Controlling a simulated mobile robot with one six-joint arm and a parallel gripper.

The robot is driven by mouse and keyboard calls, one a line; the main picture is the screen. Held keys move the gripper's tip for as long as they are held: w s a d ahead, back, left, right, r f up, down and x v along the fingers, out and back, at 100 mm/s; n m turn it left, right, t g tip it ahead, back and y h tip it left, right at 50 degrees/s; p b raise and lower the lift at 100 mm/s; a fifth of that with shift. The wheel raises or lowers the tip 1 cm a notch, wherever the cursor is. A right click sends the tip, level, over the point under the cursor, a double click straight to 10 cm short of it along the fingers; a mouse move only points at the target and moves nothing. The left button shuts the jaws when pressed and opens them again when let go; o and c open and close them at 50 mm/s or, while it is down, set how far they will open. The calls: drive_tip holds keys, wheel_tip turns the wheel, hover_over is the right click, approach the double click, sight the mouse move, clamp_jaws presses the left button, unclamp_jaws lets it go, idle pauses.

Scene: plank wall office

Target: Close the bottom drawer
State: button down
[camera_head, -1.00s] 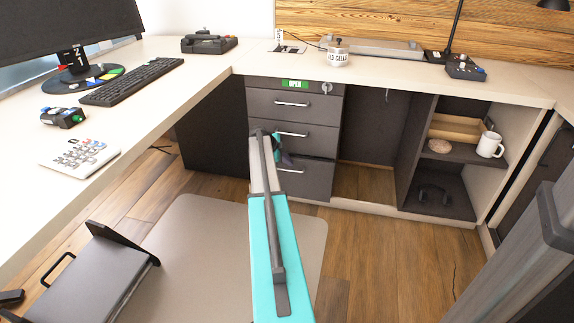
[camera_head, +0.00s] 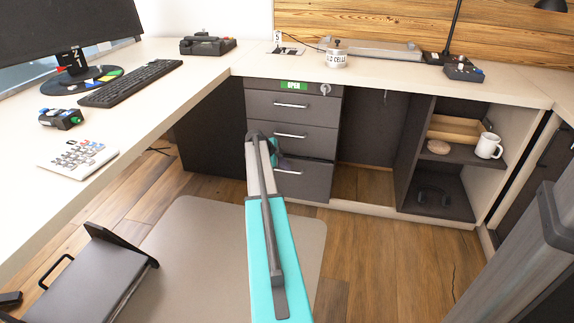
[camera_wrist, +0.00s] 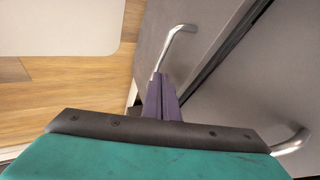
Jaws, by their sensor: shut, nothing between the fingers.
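The bottom drawer (camera_head: 315,183) is the lowest of three dark grey drawers under the desk. A dark gap above its front suggests it stands slightly out. In the wrist view its grey front (camera_wrist: 205,35) carries a bent metal handle (camera_wrist: 172,45), with a dark gap along the edge towards the drawer above. My gripper (camera_wrist: 160,95) has its purple fingers together, empty, close to the lower end of that handle; I cannot tell whether they touch. In the head view my gripper (camera_head: 282,161) is partly hidden behind my arm, in front of the upper left of the bottom drawer.
The middle drawer (camera_head: 318,138) and top drawer (camera_head: 325,104) look shut. A handle of the drawer above (camera_wrist: 292,143) is close at right in the wrist view. A floor mat (camera_head: 190,240) lies in front. An open shelf (camera_head: 462,160) holds a mug (camera_head: 488,146).

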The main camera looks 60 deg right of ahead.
drive_tip(key=p+v, duration=0.3)
drive_tip(key=v, duration=0.7)
drive_tip(key=shift+s+a, duration=0.25)
drive_tip(key=shift+a, duration=0.3)
